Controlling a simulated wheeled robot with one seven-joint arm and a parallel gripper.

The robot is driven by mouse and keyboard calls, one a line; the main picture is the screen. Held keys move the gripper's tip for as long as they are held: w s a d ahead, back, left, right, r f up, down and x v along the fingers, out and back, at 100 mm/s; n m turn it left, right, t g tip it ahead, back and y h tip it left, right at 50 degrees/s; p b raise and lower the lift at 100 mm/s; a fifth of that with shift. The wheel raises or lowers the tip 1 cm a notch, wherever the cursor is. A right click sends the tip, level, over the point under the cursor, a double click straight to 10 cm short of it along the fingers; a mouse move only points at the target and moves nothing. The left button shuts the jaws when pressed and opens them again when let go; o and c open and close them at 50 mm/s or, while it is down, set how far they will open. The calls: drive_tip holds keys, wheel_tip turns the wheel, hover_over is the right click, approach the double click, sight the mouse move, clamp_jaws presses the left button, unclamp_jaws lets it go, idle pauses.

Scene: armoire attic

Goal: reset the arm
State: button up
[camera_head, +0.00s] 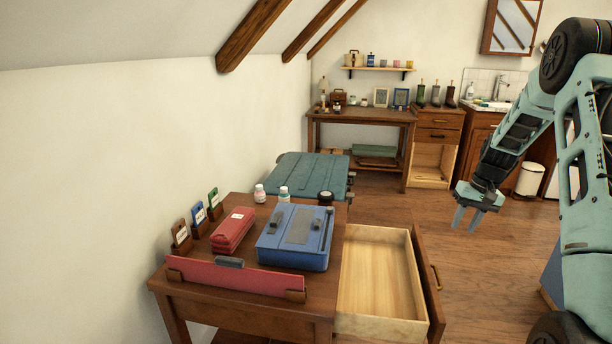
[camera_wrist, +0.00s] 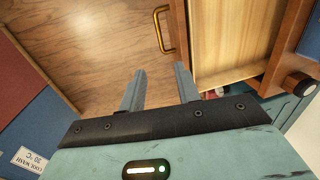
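My gripper (camera_head: 466,217) hangs from my teal arm at the right of the head view, in the air right of the small desk and clear of it. In the wrist view its two grey fingers (camera_wrist: 160,90) stand apart with nothing between them, so it is open and empty. Below it in that view are the wooden floor and the front of an open drawer with a brass handle (camera_wrist: 164,30). The arm is bent, with the gripper pointing down.
The desk's drawer (camera_head: 382,280) is pulled out and looks empty. A blue box (camera_head: 296,236), a red case (camera_head: 233,230) and small bottles stand on the desk (camera_head: 216,305). A teal chest (camera_head: 314,172) is behind it. Floor (camera_head: 480,262) beside the drawer is free.

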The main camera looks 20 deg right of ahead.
drive_tip(key=w+a+r+n+p, duration=0.1)
drive_tip(key=w+a+r+n, duration=0.15)
drive_tip(key=a, duration=0.65)
drive_tip(key=w+a+r+n+p, duration=0.15)
drive_tip(key=a+r, duration=0.25)
drive_tip(key=a, duration=0.4)
drive_tip(key=s+a+r+n+p, duration=0.1)
drive_tip(key=s+a+r, duration=0.15)
drive_tip(key=a, duration=0.65)
drive_tip(key=s+a+r+n, duration=0.1)
drive_tip(key=a+r+n, duration=0.15)
drive_tip(key=a, duration=0.75)
drive_tip(key=s+a+r+n+g+p, duration=0.1)
drive_tip(key=s+a+r+n+p, duration=0.2)
drive_tip(key=s+a, duration=0.75)
drive_tip(key=s+a+r+n+h, duration=0.1)
drive_tip(key=s+a, duration=0.5)
drive_tip(key=s, duration=0.7)
drive_tip(key=r+n, duration=0.1)
drive_tip(key=n, duration=0.1)
drive_tip(key=shift+s+a+n, duration=0.2)
drive_tip(key=shift+a+n, duration=0.15)
drive_tip(key=shift+a, duration=0.05)
